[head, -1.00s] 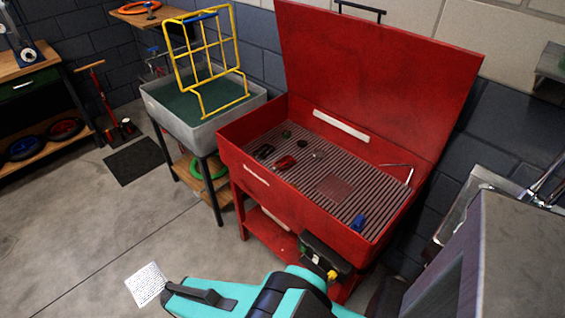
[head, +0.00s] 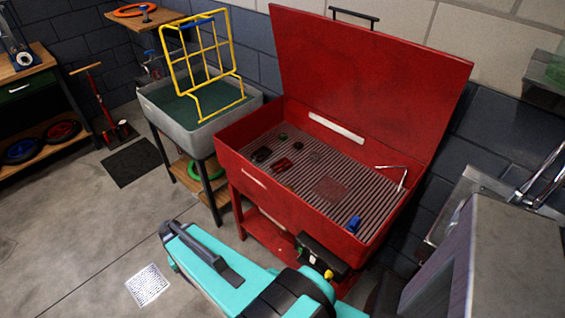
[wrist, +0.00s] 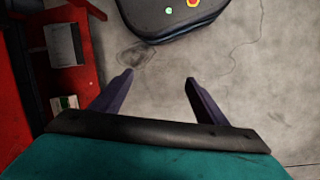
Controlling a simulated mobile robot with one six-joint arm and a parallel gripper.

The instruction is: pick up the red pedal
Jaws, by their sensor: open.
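The red pedal (head: 282,164) lies on the ribbed grey floor of the open red wash basin (head: 250,178) in the head view, among other small parts. It does not show in the wrist view. My gripper (wrist: 158,82) is open and empty in the wrist view, its two dark fingers apart above bare concrete floor. It is away from the pedal, outside the basin. In the head view only my teal arm shows at the bottom; the gripper itself is hidden or out of frame there.
A black part (head: 261,154) lies left of the pedal, and a blue part (head: 353,223) sits near the basin's front right corner. The raised red lid (head: 370,75) stands behind. A grey tub (head: 190,118) with a yellow rack (head: 205,65) stands left. Red shelving (wrist: 85,45) edges the wrist view.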

